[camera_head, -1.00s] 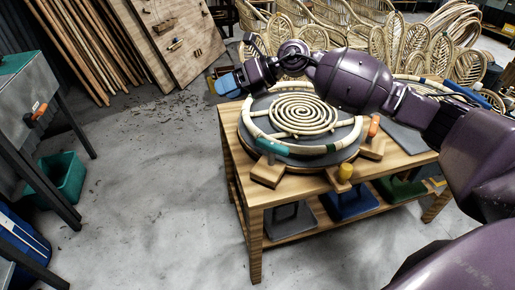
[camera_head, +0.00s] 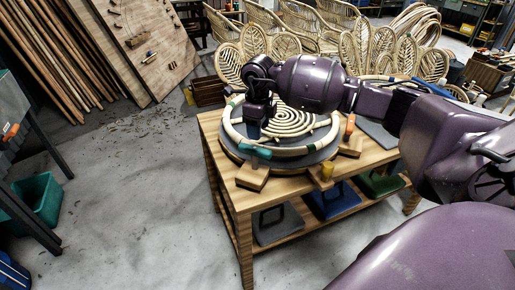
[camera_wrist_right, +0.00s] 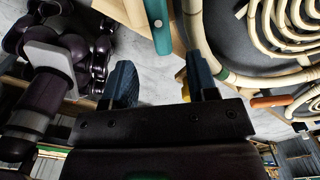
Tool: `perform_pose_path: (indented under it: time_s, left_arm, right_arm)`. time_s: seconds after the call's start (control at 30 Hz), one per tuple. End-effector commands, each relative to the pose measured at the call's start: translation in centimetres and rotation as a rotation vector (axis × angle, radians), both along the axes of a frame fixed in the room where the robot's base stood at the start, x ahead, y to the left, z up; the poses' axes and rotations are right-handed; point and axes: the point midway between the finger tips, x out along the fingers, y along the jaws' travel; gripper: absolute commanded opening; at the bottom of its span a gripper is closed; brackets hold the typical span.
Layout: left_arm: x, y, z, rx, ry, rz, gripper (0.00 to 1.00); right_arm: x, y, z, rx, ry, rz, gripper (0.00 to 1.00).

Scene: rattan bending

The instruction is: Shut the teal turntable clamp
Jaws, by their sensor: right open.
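The turntable (camera_head: 300,152) stands on the wooden table and carries a pale rattan coil. The teal clamp (camera_head: 256,152) is at its front-left edge, beside a wooden block. In the right wrist view the teal clamp (camera_wrist_right: 157,25) is a slim bar with a pale round spot, lying beside the rattan ring; I cannot tell how far it is open. My right gripper (camera_head: 254,130) points down over the left part of the turntable, behind the teal clamp. In the right wrist view my right gripper (camera_wrist_right: 162,82) has its blue fingers apart with nothing between them. My left gripper is not seen.
An orange handle (camera_head: 350,127) and a yellow knob (camera_head: 327,170) stand at the turntable's right and front. The table (camera_head: 222,180) has bare wood at its left corner. Rattan chair backs (camera_head: 355,55) stand behind. Open floor lies at left, near a green bin (camera_head: 38,200).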

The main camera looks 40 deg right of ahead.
Motion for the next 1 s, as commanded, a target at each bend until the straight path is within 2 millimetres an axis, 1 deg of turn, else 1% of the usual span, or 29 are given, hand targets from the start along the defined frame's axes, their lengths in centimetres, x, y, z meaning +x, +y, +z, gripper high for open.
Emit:
perform_pose_path:
  time_s: [0.03, 0.1, 0.3, 0.4, 0.6, 0.9, 0.97, 1.0]
  left_arm:
    - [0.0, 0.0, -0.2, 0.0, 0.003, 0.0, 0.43]
    - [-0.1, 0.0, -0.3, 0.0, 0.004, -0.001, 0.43]
    - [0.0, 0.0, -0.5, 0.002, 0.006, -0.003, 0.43]
    - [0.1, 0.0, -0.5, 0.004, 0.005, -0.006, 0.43]
    - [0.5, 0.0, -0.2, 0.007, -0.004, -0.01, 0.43]
    - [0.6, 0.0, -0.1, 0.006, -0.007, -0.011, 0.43]
    - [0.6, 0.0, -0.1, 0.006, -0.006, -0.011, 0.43]
    - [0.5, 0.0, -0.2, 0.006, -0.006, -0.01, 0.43]
  right_arm:
    - [0.0, 0.0, -1.2, 0.0, 0.004, -0.001, 0.53]
    - [-0.1, 0.0, -2.5, 0.001, 0.005, -0.002, 0.53]
    - [-0.1, 0.0, -5.7, 0.002, 0.003, 0.0, 0.53]
    - [0.0, 0.0, -6.8, 0.002, 0.002, -0.001, 0.53]
    - [0.0, 0.0, -7.9, 0.001, -0.001, -0.001, 0.53]
    - [0.0, 0.0, -8.0, 0.001, -0.002, 0.0, 0.53]
    - [0.0, 0.0, -8.0, 0.001, -0.002, 0.0, 0.46]
    - [0.0, 0.0, -8.0, 0.001, -0.002, 0.0, 0.39]
